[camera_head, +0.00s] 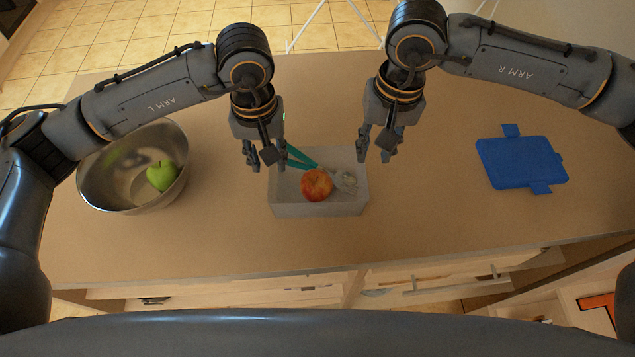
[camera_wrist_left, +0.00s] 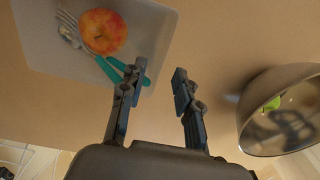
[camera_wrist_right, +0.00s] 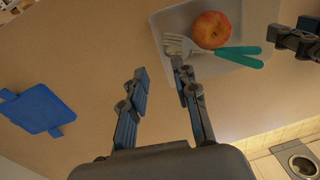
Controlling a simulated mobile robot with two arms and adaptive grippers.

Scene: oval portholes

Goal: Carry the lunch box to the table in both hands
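The lunch box (camera_head: 318,208) is an open, pale grey box on the counter in the middle of the head view. It holds a red apple (camera_head: 317,184) and a fork with a teal handle (camera_head: 299,158). The box also shows in the left wrist view (camera_wrist_left: 40,55) and the right wrist view (camera_wrist_right: 236,85). My left gripper (camera_head: 261,162) is open and empty, above the box's left edge. My right gripper (camera_head: 375,156) is open and empty, above the box's right edge. Neither gripper appears closed on a wall. The table cannot be told apart from this counter.
A metal bowl (camera_head: 112,187) with a green apple (camera_head: 161,175) stands at the left of the counter (camera_head: 230,240). A blue lid-like panel (camera_head: 521,162) with tabs lies at the right. The counter in front of the box is clear. Drawers sit below the front edge.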

